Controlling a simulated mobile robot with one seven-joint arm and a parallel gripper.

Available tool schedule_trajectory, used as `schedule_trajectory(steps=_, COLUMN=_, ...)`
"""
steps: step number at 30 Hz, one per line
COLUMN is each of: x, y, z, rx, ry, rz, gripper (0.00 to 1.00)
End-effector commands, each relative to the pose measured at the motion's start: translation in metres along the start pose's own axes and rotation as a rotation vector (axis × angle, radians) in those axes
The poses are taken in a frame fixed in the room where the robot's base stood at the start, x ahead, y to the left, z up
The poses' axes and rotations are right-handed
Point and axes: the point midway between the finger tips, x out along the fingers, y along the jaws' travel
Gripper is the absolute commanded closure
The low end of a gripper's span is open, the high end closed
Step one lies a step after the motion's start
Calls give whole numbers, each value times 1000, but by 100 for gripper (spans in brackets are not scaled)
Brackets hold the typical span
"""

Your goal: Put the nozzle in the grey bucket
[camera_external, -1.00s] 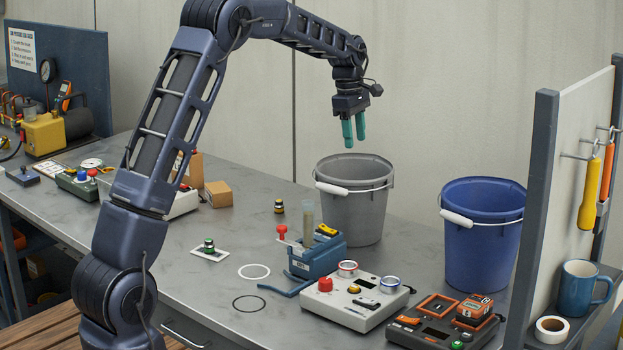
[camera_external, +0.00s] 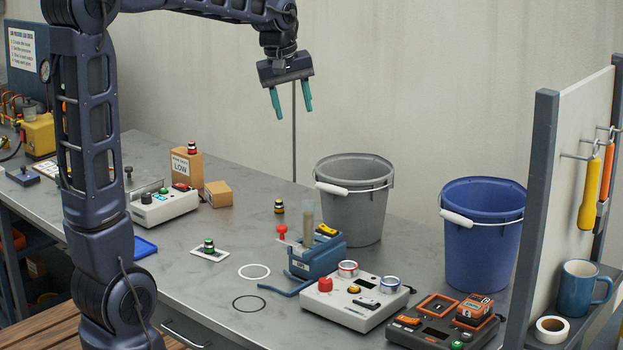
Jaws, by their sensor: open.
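The grey bucket (camera_external: 352,215) stands upright on the bench, right of centre, with its white-gripped handle folded down on its rim. Its bottom is hidden by its front wall. My gripper (camera_external: 292,113) is open and empty, high above the bench and up to the left of the grey bucket. No part is clearly a nozzle. Small nozzle-like parts are a yellow-banded black one (camera_external: 279,206) on the bench, a green-banded one (camera_external: 209,245) on a white card, and a red-banded one (camera_external: 192,147) on a box marked LOW.
A blue bucket (camera_external: 484,235) stands right of the grey one. A blue holder (camera_external: 316,258) with a clear tube, a control box (camera_external: 354,300) and a dark tester (camera_external: 443,325) stand in front. Left are a small cardboard box (camera_external: 218,194) and a white control box (camera_external: 163,207).

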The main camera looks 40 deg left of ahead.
Motion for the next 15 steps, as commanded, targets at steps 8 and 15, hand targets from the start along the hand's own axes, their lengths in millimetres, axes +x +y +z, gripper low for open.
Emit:
schedule_trajectory(steps=8, x=-23, y=-60, z=59, rx=251, ry=51, rz=28, gripper=51)
schedule_trajectory(steps=15, x=-27, y=-112, z=106, rx=471, ry=101, rz=38, gripper=51)
